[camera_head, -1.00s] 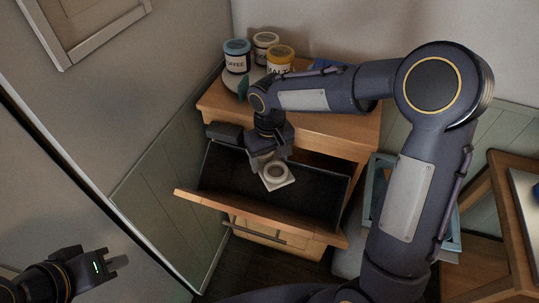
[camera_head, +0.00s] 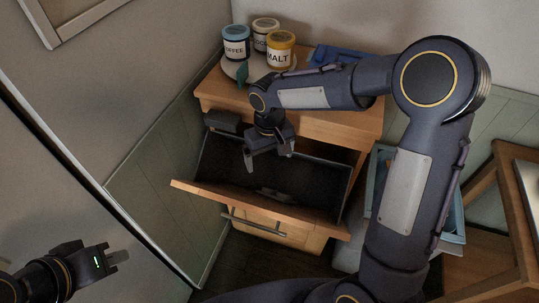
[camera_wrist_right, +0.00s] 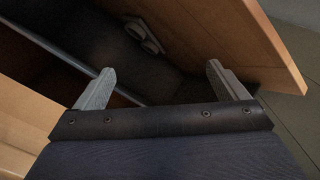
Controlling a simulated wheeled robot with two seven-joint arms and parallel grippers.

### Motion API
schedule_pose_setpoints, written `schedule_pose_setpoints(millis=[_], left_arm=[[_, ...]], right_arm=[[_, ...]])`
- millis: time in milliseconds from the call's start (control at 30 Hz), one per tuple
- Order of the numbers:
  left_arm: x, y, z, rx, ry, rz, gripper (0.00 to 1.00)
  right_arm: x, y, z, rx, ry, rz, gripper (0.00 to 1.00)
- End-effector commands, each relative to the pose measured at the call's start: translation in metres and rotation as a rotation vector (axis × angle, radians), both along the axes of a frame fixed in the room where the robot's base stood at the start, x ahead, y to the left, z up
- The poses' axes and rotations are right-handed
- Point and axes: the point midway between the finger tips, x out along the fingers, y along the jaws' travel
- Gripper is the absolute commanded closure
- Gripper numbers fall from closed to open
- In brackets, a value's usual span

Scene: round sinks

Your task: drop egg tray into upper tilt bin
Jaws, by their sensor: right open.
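The upper tilt bin (camera_head: 222,199) is tipped open, with a wooden front and a dark interior. The small pale egg tray (camera_head: 275,194) lies down inside the bin, dim in shadow. It also shows in the right wrist view (camera_wrist_right: 143,36), near the bin's front panel. My right gripper (camera_head: 269,158) is above the bin opening, open and empty, apart from the tray. Its two fingers are spread in the wrist view (camera_wrist_right: 160,70). My left gripper (camera_head: 119,257) is at the lower left, far from the bin; its finger gap is unclear.
Coffee and malt canisters (camera_head: 281,50) and another canister stand on the cabinet top (camera_head: 217,92), with a blue item (camera_head: 335,55) nearby. The lower bin (camera_head: 268,228) is shut. A blue crate (camera_head: 455,222) stands right of the cabinet, partly behind my right arm. A wall borders the left.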

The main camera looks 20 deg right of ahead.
Motion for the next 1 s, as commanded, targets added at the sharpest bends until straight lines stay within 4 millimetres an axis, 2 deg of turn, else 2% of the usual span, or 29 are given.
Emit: schedule_pose_setpoints(millis=[167, 267, 500, 700, 1000], left_arm=[[0.000, 0.000, 0.000, 0.000, 0.000, 0.000, 1.00], [0.000, 0.000, -0.001, 0.000, 0.000, 0.000, 1.00], [0.000, 0.000, -0.002, 0.000, 0.000, 0.000, 1.00], [0.000, 0.000, -0.003, 0.000, 0.000, 0.000, 1.00], [0.000, 0.000, -0.003, 0.000, 0.000, 0.000, 1.00]], right_arm=[[0.000, 0.000, 0.001, 0.000, -0.001, 0.000, 0.07], [0.001, 0.000, 0.010, 0.001, -0.003, -0.001, 0.07], [0.001, 0.001, 0.050, 0.002, -0.005, 0.000, 0.07], [0.000, 0.000, 0.074, 0.000, -0.001, 0.000, 0.07], [0.000, 0.000, 0.078, 0.000, 0.000, 0.000, 0.07]])
